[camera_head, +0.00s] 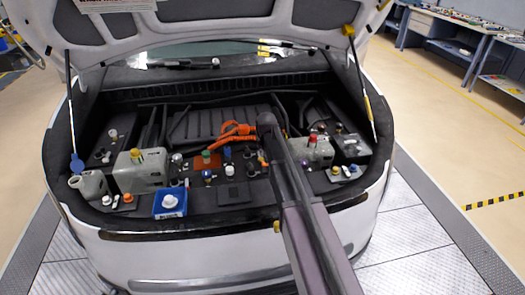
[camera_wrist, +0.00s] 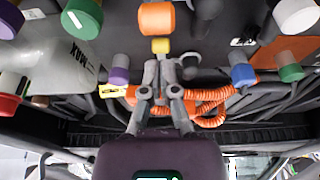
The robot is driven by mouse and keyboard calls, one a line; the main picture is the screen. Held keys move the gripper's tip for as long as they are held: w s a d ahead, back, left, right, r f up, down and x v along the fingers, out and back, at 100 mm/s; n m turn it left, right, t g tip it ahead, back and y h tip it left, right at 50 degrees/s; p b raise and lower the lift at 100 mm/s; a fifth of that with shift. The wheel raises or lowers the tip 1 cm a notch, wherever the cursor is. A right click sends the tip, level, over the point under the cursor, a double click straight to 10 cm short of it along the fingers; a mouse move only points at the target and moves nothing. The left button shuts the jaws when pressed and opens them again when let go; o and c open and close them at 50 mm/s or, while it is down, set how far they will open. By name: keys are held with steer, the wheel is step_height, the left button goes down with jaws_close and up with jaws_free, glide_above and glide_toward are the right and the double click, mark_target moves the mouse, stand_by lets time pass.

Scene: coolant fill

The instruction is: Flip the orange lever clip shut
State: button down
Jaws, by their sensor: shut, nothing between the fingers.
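My gripper (camera_wrist: 160,66) is shut and empty in the wrist view, with its two fingertips close together. A small yellow block (camera_wrist: 160,46) and a round orange cap (camera_wrist: 156,18) lie just beyond the tips in the picture. I cannot tell whether the tips touch the yellow block. Ribbed orange hoses (camera_wrist: 211,96) run behind and beside the fingers. In the head view an orange connector with hoses (camera_head: 241,129) sits near the middle of the engine bay, left of my arm. I cannot make out the lever clip or its position for sure. My arm hides part of the bay.
Purple (camera_wrist: 119,75), blue (camera_wrist: 242,75) and green (camera_wrist: 291,72) caps flank the fingers. A grey tank (camera_wrist: 60,52) is at left. In the head view, the raised hood (camera_head: 225,25) hangs over the bay and a blue box (camera_head: 170,204) stands at the front.

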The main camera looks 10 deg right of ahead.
steer(key=shift+s+f, duration=0.4)
steer(key=shift+s, duration=0.25)
steer(key=shift+s+a+b, duration=0.1)
steer(key=shift+a+b, duration=0.1)
steer(key=shift+b, duration=0.1)
